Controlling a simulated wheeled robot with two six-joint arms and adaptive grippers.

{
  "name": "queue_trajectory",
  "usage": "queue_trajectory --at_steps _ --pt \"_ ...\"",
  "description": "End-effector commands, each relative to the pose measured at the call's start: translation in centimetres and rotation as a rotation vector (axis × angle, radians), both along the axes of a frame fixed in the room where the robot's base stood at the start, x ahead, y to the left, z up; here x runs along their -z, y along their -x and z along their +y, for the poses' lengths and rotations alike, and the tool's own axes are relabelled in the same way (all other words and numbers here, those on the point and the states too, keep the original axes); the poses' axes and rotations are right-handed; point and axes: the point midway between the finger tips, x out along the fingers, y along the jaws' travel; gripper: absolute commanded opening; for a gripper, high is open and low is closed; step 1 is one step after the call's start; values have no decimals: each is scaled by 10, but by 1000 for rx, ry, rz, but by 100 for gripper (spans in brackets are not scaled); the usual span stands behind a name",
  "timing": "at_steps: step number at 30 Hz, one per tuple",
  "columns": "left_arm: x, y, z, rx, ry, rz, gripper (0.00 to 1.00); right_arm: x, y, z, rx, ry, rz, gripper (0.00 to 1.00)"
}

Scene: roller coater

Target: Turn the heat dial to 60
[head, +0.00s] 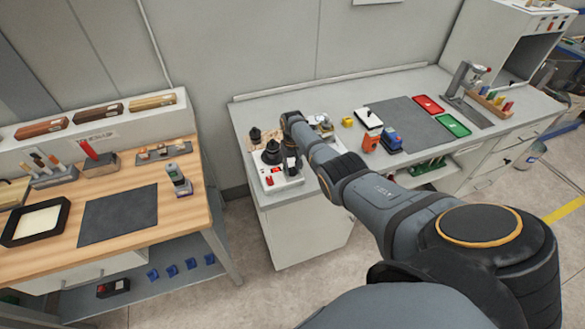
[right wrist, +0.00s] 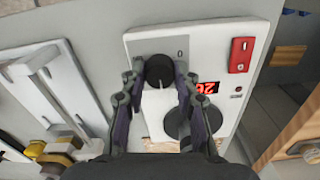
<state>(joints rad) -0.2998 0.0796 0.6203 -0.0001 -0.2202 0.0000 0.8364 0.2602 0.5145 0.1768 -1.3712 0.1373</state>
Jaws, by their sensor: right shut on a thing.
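The white roller coater panel (right wrist: 220,60) shows in the right wrist view, and the machine stands at the left end of the grey bench in the head view (head: 270,187). A black dial (right wrist: 160,70) with a thin white pointer line sits on the panel, beside a small red-digit display (right wrist: 205,87). The digits appear upside down, and I cannot read them surely. My right gripper (right wrist: 159,80) is shut on the dial, one finger on each side. In the head view my right gripper (head: 291,165) is over the machine and partly hides it. My left gripper is not in view.
A red switch (right wrist: 241,54) and a larger black round part (right wrist: 180,122) are close to the fingers. On the bench lie a grey mat (head: 402,122), a red tray (head: 428,105) and a green tray (head: 453,125). A wooden workbench (head: 185,215) stands left across a gap.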

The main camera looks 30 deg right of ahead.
Motion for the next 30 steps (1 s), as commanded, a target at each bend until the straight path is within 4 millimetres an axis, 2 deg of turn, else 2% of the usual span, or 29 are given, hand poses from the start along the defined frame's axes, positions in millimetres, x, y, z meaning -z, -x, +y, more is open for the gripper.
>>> queue_trajectory --at_steps 2,3,7,16,20,23,30 --pt "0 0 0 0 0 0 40 -1 -1 0 0 1 -3 0" --pt "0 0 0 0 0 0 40 -1 -1 0 -1 1 -3 35" --pt "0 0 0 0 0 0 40 -1 -1 0 -1 1 -2 52" --pt "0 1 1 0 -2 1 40 -1 0 0 -1 0 -1 54" --pt "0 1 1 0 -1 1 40 -9 -1 -1 -1 1 -4 54" --pt "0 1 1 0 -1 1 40 -24 -1 -1 -2 3 -4 54" --pt "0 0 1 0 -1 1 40 -85 -1 0 -2 2 -5 54"
